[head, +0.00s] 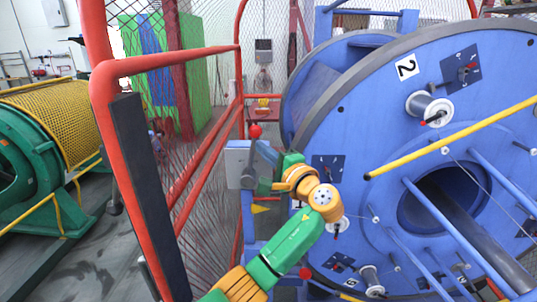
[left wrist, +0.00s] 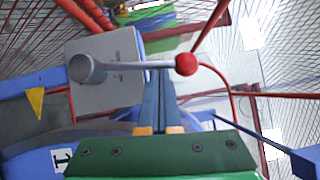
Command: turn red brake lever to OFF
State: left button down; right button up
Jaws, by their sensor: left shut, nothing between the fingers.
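The brake lever is a grey rod with a red ball knob (head: 255,131). In the head view it stands roughly upright beside a grey box (head: 236,160). In the left wrist view the rod (left wrist: 135,66) runs from a round grey pivot (left wrist: 87,69) on the box to the red ball (left wrist: 187,64). My left gripper (head: 262,178) is at the lever, below the knob. In the left wrist view its fingers (left wrist: 160,80) are shut and empty, with their tips at the rod near the ball. I cannot tell if they touch it. No ON or OFF label is readable. My right gripper is not in view.
A large blue strander wheel (head: 345,110) with bobbins fills the right side. A yellow bar (head: 450,138) crosses it. A red-framed mesh guard (head: 165,65) stands left of my left arm. A green machine with a yellow mesh drum (head: 50,115) stands far left.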

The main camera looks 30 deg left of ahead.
aim_at(252, 146)
pick_arm(q)
jog(key=shift+s+a+r+n+g+h+p, duration=0.25)
jog(key=shift+s+a+n+h, duration=0.15)
jog(key=shift+a+n, duration=0.2)
jog(key=shift+s+a+r+n+g+h+p, duration=0.15)
jog(key=shift+s+a+r+n+h, duration=0.15)
jog(key=shift+a+n, duration=0.25)
jog(key=shift+s+a+f+n+h+p, duration=0.1)
jog(key=shift+s+a+n+h+p, duration=0.05)
jog(key=shift+s+a+n+h, duration=0.3)
jog(key=shift+s+a+f+n+h+p, duration=0.1)
jog(key=shift+s+a+n+h+p, duration=0.15)
jog(key=shift+a+n, duration=0.3)
jog(key=shift+s+a+n+h+p, duration=0.1)
jog(key=shift+s+a+n+h, duration=0.1)
jog(key=shift+a+n+h, duration=0.3)
jog(key=shift+a, duration=0.1)
